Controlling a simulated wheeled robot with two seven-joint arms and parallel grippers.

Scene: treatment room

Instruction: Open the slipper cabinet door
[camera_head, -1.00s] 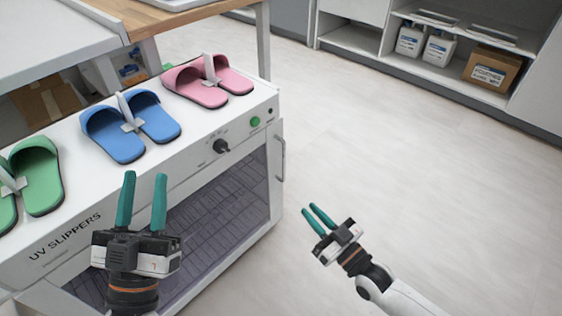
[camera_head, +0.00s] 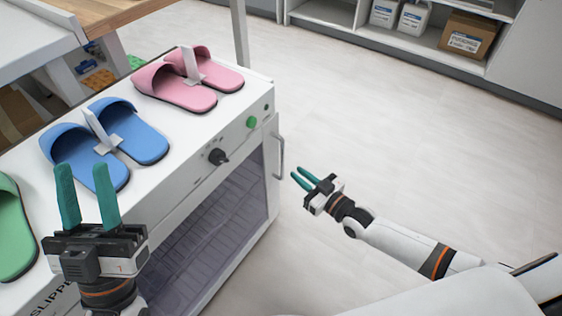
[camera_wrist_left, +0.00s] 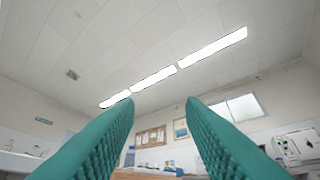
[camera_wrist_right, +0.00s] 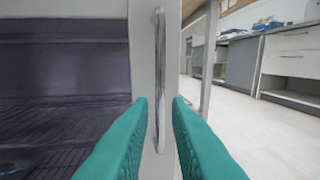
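The white slipper cabinet (camera_head: 190,180) stands at the left in the head view, its dark see-through door (camera_head: 215,230) shut. The metal door handle (camera_head: 279,152) is a vertical bar at the door's right edge. In the right wrist view the handle (camera_wrist_right: 160,75) is upright between the fingers. My right gripper (camera_head: 305,178) is open and empty, pointing at the handle from a short distance; they look apart in the head view. My left gripper (camera_head: 87,190) is open and empty, pointing up in front of the cabinet; its fingers (camera_wrist_left: 160,130) frame only ceiling and far wall.
Blue slippers (camera_head: 105,145), pink slippers (camera_head: 188,80) and a green slipper (camera_head: 14,230) lie on the cabinet top. A black knob (camera_head: 217,157) and green button (camera_head: 252,122) are on its front. The floor (camera_head: 400,140) to the right is clear.

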